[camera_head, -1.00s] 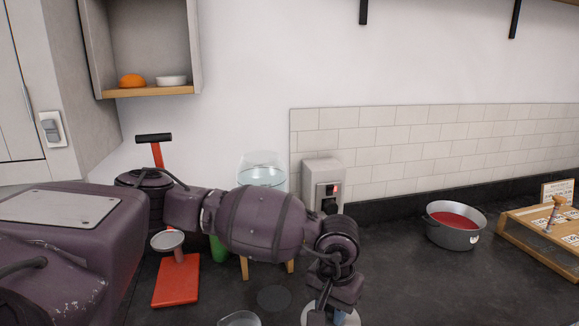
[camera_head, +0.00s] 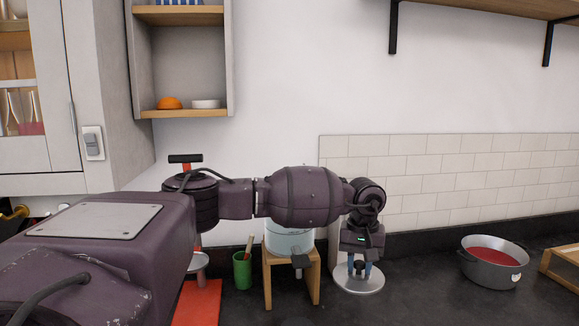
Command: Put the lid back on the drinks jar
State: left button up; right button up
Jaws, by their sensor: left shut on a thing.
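The drinks jar (camera_head: 285,240) is clear glass with pale liquid and stands on a wooden stand (camera_head: 267,286). A dark tap shows at its front. My left forearm crosses in front of the jar and hides its upper part and mouth. My left gripper (camera_head: 359,268) points down, just right of the jar, and is shut on the lid (camera_head: 358,283), a round pale metal disc. The lid looks roughly level; its exact height above the counter is hard to tell. My right gripper is not in view.
A green cup (camera_head: 242,271) stands left of the stand, beside a red base (camera_head: 200,303). A grey pot of red liquid (camera_head: 493,263) and a wooden rack (camera_head: 562,267) are at the right. Counter between lid and pot is clear. Tiled wall (camera_head: 440,170) is behind.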

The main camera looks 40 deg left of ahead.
pick_arm(q)
jog(key=w+a+r+n+p, duration=0.1)
jog(key=w+a+r+n, duration=0.2)
jog(key=a+r, duration=0.45)
jog(key=w+a+r+n+p, duration=0.2)
jog(key=w+a+r+n, duration=0.15)
jog(key=r, duration=0.65)
jog(key=s+a+r+n, duration=0.2)
jog(key=a+r+n, duration=0.2)
jog(key=a, duration=0.3)
jog(key=s+a+r+n, duration=0.1)
jog(key=a+r+n, duration=0.2)
jog(key=a, duration=0.4)
notch_tip(320, 180, down, 6)
jog(key=shift+d, duration=0.15)
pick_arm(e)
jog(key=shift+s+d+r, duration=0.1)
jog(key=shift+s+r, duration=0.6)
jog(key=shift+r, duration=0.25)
pick_arm(q)
jog(key=shift+f, duration=0.25)
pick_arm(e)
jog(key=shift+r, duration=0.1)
